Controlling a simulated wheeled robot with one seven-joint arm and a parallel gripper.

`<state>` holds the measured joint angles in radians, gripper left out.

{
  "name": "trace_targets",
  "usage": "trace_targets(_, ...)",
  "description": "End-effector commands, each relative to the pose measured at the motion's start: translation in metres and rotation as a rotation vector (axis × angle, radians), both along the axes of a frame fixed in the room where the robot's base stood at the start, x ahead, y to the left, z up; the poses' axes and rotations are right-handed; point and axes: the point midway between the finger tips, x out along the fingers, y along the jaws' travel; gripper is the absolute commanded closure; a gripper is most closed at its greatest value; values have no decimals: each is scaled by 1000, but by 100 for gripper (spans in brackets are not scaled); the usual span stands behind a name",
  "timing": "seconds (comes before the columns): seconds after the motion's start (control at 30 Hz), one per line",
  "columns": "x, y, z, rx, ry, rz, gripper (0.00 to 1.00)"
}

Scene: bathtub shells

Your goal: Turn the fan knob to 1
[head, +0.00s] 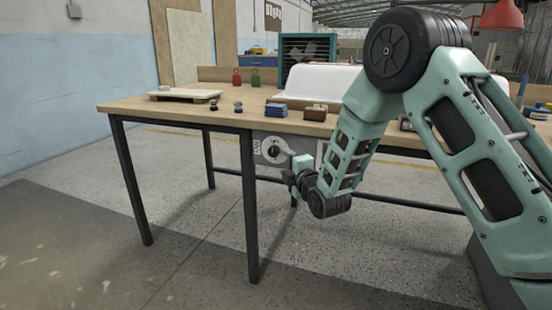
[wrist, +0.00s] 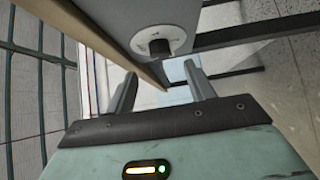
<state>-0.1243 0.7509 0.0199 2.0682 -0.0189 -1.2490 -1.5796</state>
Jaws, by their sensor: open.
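The fan knob (head: 273,151) is dark and sits on a pale round dial on a grey box (head: 309,145) under the table's front edge. In the wrist view the dark knob (wrist: 159,47) stands out from its white dial (wrist: 177,40), just beyond the fingertips. My gripper (head: 288,176) is just below and to the right of the dial in the head view. In the wrist view my gripper (wrist: 160,70) has its two fingers apart with nothing between them.
The wooden table (head: 180,114) has dark legs and bears a white tub shell (head: 322,82), a blue block (head: 276,110), a brown block (head: 315,113) and a pale board (head: 185,95). The table edge lies close above the dial. Floor in front is clear.

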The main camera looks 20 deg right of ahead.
Motion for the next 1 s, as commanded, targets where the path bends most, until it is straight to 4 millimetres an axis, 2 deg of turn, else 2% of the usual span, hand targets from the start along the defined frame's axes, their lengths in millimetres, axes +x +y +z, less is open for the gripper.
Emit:
trace_targets(0.1, 25, 4, -2, 1, -2, 0, 46)
trace_targets(0.3, 55, 9, -1, 2, -1, 0, 46)
trace_targets(0.5, 67, 11, -1, 1, 0, 0, 46)
trace_targets(0.77, 69, 11, 0, 1, 1, 0, 46)
trace_targets(0.8, 69, 11, 0, 1, 1, 0, 49)
trace_targets(0.93, 68, 11, 0, 1, 1, 0, 85)
trace_targets(0.97, 68, 11, 0, 1, 1, 0, 91)
trace_targets(1.0, 68, 11, 0, 1, 1, 0, 91)
